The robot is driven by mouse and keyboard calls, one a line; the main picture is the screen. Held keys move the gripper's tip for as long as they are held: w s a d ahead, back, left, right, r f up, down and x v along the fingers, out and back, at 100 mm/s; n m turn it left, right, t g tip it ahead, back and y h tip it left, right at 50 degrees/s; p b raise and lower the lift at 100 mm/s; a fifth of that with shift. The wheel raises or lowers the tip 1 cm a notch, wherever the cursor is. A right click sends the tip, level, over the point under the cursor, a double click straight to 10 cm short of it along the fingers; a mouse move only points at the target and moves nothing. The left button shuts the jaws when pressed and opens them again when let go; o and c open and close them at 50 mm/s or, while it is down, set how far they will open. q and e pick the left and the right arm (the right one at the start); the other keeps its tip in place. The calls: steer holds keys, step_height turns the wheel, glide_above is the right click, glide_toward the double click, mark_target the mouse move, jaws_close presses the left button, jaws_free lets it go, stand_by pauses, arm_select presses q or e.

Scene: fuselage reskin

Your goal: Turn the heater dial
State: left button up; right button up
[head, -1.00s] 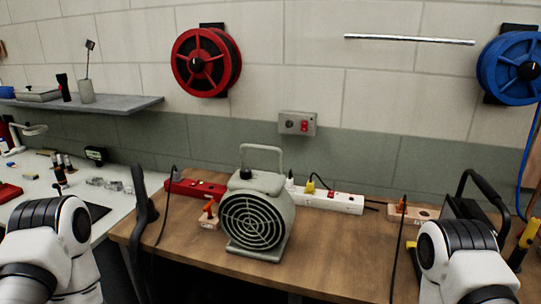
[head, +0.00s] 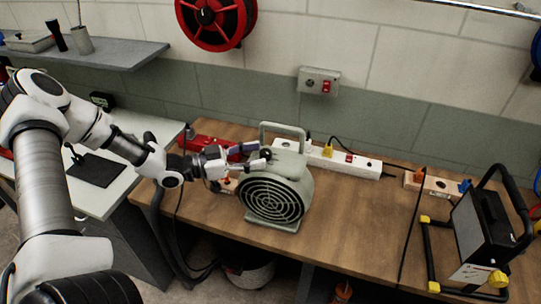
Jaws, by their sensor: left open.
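The heater (head: 275,195) is a grey-green box with a round front grille and a top carry handle. It stands upright on the wooden bench. Its dark dial (head: 266,154) sits on the top left, partly hidden by the fingers. My left gripper (head: 259,156) reaches in from the left and is open. Its two fingertips are at the dial, one on the far side and one on the near side in the picture. I cannot tell whether they touch it. My right gripper is out of view.
A black and yellow work lamp (head: 480,240) stands at the right. The wooden bench (head: 350,220) is clear between heater and lamp.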

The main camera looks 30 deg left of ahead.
mark_target(265, 151)
arm_select(q)
steer(key=x, duration=0.2)
steer(key=shift+w+d+f, duration=0.1)
steer(key=shift+w+f, duration=0.1)
steer(key=shift+w, duration=0.2)
steer(key=shift+w+d, duration=0.25)
steer(key=shift+w, duration=0.05)
steer(key=shift+s+r, duration=0.15)
jaws_close()
